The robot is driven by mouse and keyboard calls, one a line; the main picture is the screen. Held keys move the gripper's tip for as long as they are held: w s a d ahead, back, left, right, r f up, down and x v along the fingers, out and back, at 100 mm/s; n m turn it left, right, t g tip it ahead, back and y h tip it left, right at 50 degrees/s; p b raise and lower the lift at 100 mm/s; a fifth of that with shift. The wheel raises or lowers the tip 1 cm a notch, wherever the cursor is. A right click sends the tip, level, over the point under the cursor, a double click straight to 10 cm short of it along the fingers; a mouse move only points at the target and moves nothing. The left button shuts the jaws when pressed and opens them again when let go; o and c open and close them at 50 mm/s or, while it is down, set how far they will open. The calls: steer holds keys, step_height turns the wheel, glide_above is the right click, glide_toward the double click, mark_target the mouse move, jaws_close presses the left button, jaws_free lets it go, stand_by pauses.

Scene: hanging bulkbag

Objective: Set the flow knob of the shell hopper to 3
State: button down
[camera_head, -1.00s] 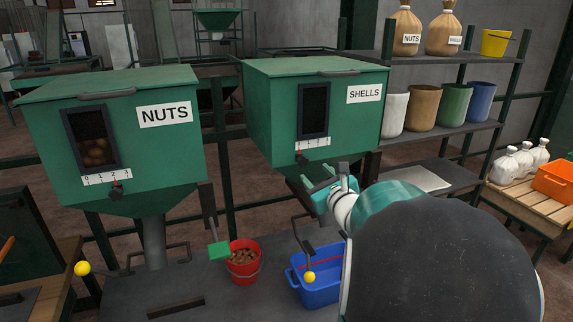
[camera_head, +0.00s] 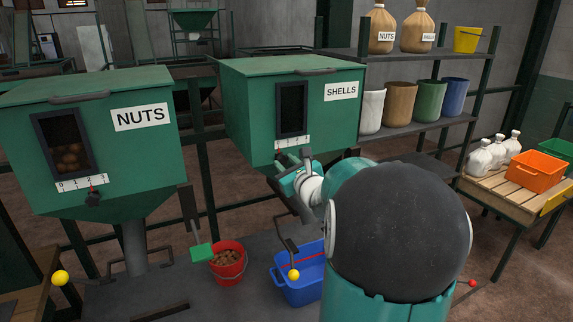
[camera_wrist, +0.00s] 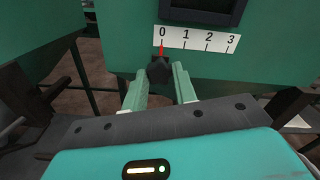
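The green shells hopper (camera_head: 250,120) hangs in the middle of the head view, with a SHELLS label and a dark window. In the wrist view, its black flow knob (camera_wrist: 158,70) sits under a white scale (camera_wrist: 197,40) marked 0 to 3. The knob's red pointer (camera_wrist: 162,50) is at 0. My gripper (camera_wrist: 160,78) is open, its two green fingers apart on the left and right of the knob. I cannot tell whether they touch it. In the head view my gripper (camera_head: 288,168) is just below the hopper's scale and largely covers the knob.
The nuts hopper (camera_head: 95,140) hangs to the left, with its own knob (camera_head: 93,199). Below are a red bucket (camera_head: 228,262) of nuts, a blue bin (camera_head: 300,285) and a yellow-ended lever (camera_head: 293,274). A shelf (camera_head: 420,130) with several buckets stands right.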

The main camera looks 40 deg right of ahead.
steer(key=s+d, duration=0.2)
steer(key=d, duration=0.7)
steer(key=shift+s, duration=0.4)
steer(key=shift+d, duration=0.1)
steer(key=c, duration=1.1)
jaws_free()
steer(key=shift+d, duration=0.15)
steer(key=shift+a, duration=0.2)
steer(key=v, duration=1.3)
steer(key=shift+s+a, duration=0.15)
steer(key=shift+s, duration=0.2)
